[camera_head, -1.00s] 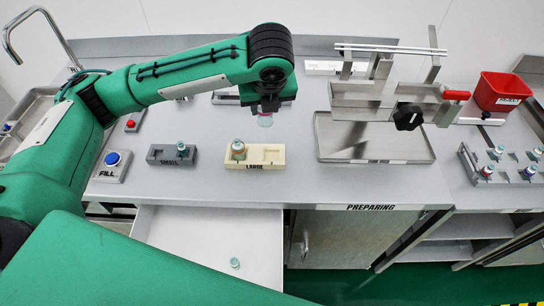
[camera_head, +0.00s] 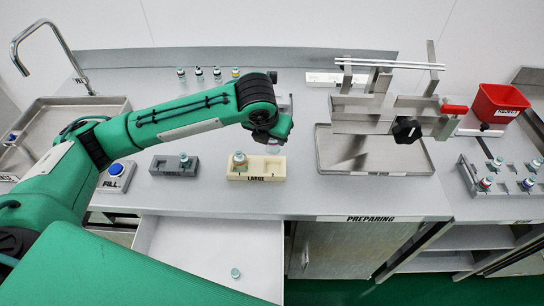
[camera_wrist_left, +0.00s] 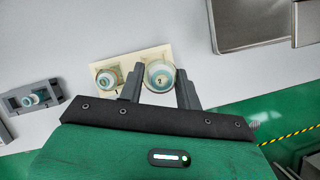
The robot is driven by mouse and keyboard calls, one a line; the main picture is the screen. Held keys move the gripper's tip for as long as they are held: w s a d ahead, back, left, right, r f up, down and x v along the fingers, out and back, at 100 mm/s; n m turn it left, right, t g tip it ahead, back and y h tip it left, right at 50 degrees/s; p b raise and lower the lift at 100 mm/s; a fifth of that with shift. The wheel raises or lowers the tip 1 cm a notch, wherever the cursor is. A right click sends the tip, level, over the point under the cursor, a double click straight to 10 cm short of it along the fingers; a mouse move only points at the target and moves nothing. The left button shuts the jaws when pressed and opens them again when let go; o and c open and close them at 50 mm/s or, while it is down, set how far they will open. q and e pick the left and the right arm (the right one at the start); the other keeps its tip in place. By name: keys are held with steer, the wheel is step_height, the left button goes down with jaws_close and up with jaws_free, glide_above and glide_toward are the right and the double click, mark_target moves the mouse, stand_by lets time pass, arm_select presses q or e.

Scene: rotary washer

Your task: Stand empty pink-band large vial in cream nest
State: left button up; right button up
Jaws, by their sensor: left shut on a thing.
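The cream nest (camera_head: 282,173), marked LARGE, lies on the bench with two pockets. One large vial (camera_head: 239,159) stands in its left pocket; it also shows in the left wrist view (camera_wrist_left: 107,78). My left gripper (camera_head: 275,142) is shut on another vial (camera_head: 273,149), held over the right pocket. In the left wrist view this vial's round top (camera_wrist_left: 159,76) sits between the fingers, over the right end of the cream nest (camera_wrist_left: 129,59). Its lower part is largely hidden, so I cannot tell whether it touches the pocket. My right gripper is out of view.
A grey nest (camera_head: 160,168) with a small vial (camera_head: 183,160) stands left of the cream nest. The blue FILL button (camera_head: 116,169) is farther left. A metal tray (camera_head: 410,165) under a fixture stands to the right. Several vials (camera_head: 217,74) line the back.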

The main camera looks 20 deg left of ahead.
arm_select(q)
step_height(320, 180, down, 9)
steer(key=shift+r+p, duration=0.1)
steer(key=shift+p, duration=0.3)
steer(key=o, duration=1)
steer(key=shift+c, duration=0.2)
steer(key=b+v, duration=0.1)
steer(key=v, duration=1.1)
